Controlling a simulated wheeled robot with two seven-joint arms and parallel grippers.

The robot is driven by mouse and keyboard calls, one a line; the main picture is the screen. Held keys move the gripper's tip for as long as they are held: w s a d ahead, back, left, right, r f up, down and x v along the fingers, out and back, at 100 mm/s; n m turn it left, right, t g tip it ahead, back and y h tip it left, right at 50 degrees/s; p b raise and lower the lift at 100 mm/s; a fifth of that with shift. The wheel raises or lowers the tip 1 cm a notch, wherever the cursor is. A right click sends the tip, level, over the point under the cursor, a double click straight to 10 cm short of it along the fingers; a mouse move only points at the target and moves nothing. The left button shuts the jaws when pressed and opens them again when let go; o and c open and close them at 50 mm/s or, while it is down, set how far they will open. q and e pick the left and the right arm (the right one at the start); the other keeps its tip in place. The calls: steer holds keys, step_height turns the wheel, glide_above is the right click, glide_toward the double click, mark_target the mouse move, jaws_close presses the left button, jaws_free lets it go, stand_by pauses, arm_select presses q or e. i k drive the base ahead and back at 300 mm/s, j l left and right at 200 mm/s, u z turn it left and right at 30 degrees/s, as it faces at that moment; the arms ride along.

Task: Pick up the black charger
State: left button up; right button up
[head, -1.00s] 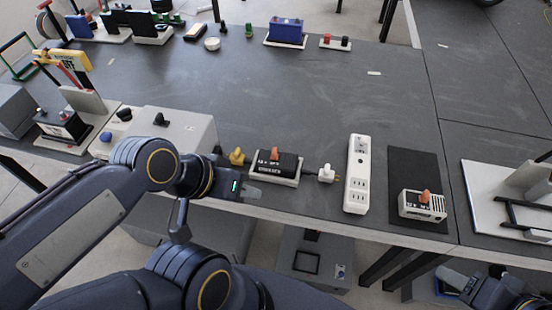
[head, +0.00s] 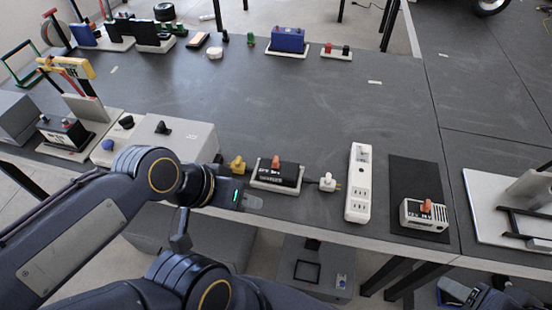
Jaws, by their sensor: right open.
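The black charger (head: 284,174) has white lettering and an orange-red knob on top. It lies in a shallow white tray (head: 264,187) near the front edge of the table. My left gripper (head: 254,202) is in front of the tray and a little left of it, by the table's front edge, apart from the charger. Its fingers are small and seen from above, so I cannot tell whether they are open. My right gripper (head: 452,287) is low at the bottom right, in front of the table; it is open and away from the charger.
A yellow plug (head: 237,165) and a white plug (head: 327,183) flank the tray. A white power strip (head: 359,187) and a white charger (head: 425,216) on a black mat (head: 407,173) are to the right. A grey box (head: 190,139) stands left. The table's middle is clear.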

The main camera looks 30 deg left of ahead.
mark_target(288, 175)
steer(key=j+u, duration=0.3)
steer(key=i+j+u, duration=0.1)
steer(key=j+u, duration=0.2)
steer(key=j, duration=0.15)
steer(key=i+j+u, duration=0.1)
steer(key=j+u, duration=0.25)
